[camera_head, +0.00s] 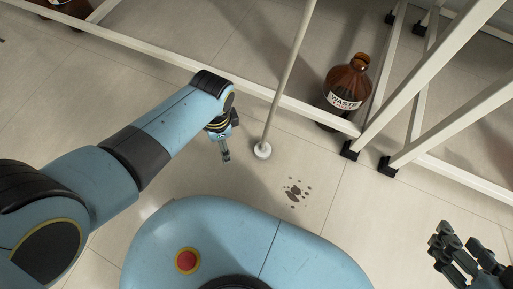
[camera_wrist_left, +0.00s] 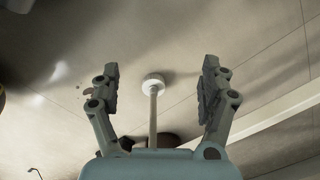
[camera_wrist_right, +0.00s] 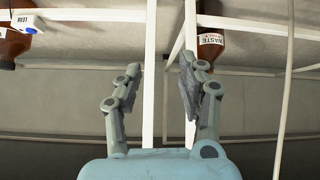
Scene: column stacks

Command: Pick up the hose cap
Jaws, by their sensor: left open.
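The hose cap (camera_head: 262,150) is a round white piece at the lower end of a thin pale hose (camera_head: 287,80), near the floor. It also shows in the left wrist view (camera_wrist_left: 153,84), between the two fingers in the picture. My left gripper (camera_head: 226,159) is just left of the cap in the head view, apart from it. In the left wrist view its fingers (camera_wrist_left: 158,75) are spread wide with nothing held. My right gripper (camera_head: 440,247) is at the lower right, far from the cap. Its fingers (camera_wrist_right: 158,62) are apart and empty in the right wrist view.
A low white rail (camera_head: 170,58) runs behind the cap. Dark spots (camera_head: 297,192) mark the floor right of the cap. The floor around the cap is otherwise clear.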

